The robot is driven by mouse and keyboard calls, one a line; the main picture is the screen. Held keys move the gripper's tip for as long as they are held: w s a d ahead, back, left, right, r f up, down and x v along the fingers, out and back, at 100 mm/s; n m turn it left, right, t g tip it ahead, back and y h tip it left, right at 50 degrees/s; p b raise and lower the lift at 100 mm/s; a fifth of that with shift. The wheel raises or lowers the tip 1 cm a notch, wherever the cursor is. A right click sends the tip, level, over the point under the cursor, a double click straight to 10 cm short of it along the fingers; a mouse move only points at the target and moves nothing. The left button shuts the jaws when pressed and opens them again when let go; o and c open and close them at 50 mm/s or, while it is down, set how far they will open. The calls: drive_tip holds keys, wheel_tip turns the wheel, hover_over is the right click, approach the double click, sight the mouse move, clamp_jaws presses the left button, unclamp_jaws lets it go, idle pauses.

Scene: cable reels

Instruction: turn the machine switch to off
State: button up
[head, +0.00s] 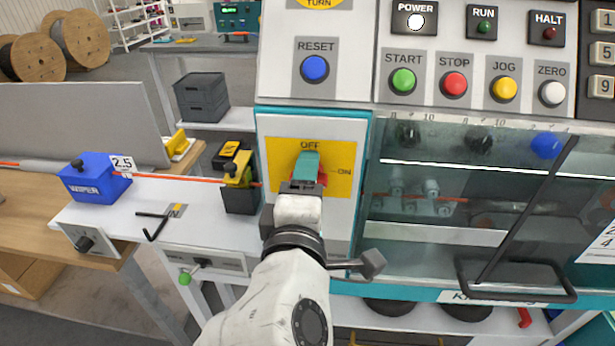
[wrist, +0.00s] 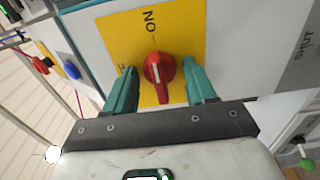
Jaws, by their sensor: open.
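The machine switch is a red rotary knob (wrist: 158,70) on a yellow plate (head: 283,182), marked OFF at the top and ON at the right in the head view. In the head view my gripper (head: 307,167) covers most of the knob, and only a bit of red shows. In the wrist view my gripper (wrist: 162,77) is open, with one teal finger on each side of the knob and a gap to each. The knob's grip bar looks upright in the wrist view, but I cannot tell surely which mark it points to.
Above the plate are a blue RESET button (head: 314,68) and a row of coloured buttons. A glass door with a dark handle (head: 520,282) is at right. A yellow-and-black device (head: 238,180) with an orange cable and a blue wiper block (head: 93,182) stand left.

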drive_tip(key=shift+c, duration=0.3)
drive_tip(key=c, duration=0.5)
drive_tip(key=shift+c, duration=0.2)
drive_tip(key=shift+n+p, duration=2.5)
drive_tip(key=shift+p, duration=1)
drive_tip(key=shift+n+p, duration=2.7)
drive_tip(key=shift+p, duration=0.45)
drive_tip(key=shift+f+n, duration=0.15)
drive_tip(key=shift+n, duration=0.45)
drive_tip(key=n, duration=0.5)
drive_tip(key=o, duration=0.3)
drive_tip(key=shift+n, duration=0.3)
drive_tip(key=o, duration=0.5)
drive_tip(key=shift+c, duration=0.2)
